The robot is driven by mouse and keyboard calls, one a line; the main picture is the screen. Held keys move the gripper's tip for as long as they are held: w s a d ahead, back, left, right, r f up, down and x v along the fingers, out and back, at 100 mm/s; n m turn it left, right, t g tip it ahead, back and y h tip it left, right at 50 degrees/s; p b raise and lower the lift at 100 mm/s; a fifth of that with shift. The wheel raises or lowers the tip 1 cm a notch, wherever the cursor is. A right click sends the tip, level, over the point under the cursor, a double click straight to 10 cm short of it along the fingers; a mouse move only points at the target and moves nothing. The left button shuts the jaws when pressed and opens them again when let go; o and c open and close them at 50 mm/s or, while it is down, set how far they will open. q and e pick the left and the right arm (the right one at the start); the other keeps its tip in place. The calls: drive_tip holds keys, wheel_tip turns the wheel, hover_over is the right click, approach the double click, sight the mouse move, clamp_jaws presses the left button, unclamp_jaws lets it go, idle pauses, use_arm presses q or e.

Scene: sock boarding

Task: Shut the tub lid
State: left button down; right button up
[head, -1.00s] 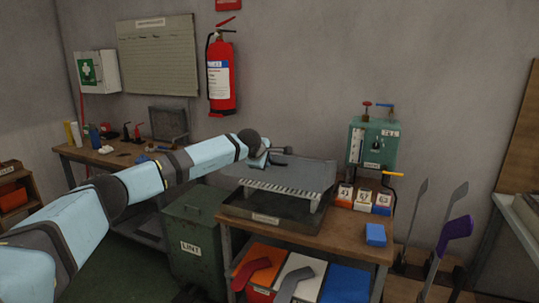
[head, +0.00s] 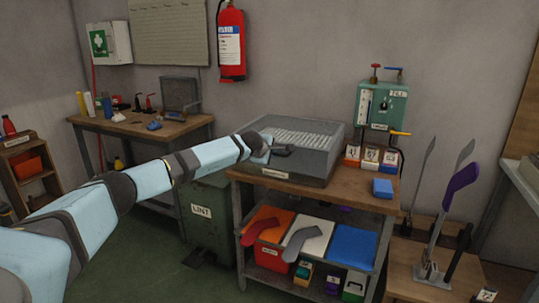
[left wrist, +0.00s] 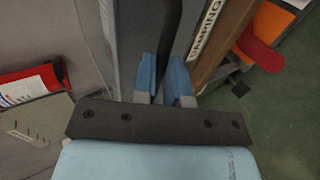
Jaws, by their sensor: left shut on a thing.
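The tub (head: 310,180) is a low dark tray with a front label, standing on the wooden bench. It also shows in the left wrist view with its label (left wrist: 208,25). Its clear, box-shaped lid (head: 322,150) is down over it, and a pale ribbed rack (head: 300,137) shows through. I cannot tell whether the lid's rim touches the tub all round. My left gripper (head: 268,150) is at the lid's front, shut on the dark lid handle (head: 283,152). The left wrist view shows the handle (left wrist: 170,35) between the blue fingers (left wrist: 164,68). My right gripper is out of view.
A green valve box (head: 382,105) and small numbered boxes (head: 370,158) stand behind and right of the tub. A blue block (head: 383,188) lies at the bench's right. A green lint bin (head: 205,225) stands at left. Upright leg forms (head: 460,185) stand further right.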

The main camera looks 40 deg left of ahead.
use_arm(q)
drive_tip(key=f, duration=0.2)
drive_tip(key=shift+s+d+f+g, duration=0.3)
drive_tip(key=shift+d, duration=0.05)
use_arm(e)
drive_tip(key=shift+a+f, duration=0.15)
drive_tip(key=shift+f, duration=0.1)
use_arm(q)
drive_tip(key=c, duration=1.2)
unclamp_jaws()
drive_tip(key=shift+s+a, duration=0.1)
drive_tip(key=shift+a, duration=0.05)
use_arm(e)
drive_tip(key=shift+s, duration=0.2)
use_arm(q)
drive_tip(key=shift+o, duration=0.2)
drive_tip(key=shift+s+r, duration=0.1)
drive_tip(key=p+v, duration=0.1)
drive_tip(key=v, duration=1.3)
drive_tip(key=shift+r+p, duration=0.25)
drive_tip(key=shift+p, duration=0.15)
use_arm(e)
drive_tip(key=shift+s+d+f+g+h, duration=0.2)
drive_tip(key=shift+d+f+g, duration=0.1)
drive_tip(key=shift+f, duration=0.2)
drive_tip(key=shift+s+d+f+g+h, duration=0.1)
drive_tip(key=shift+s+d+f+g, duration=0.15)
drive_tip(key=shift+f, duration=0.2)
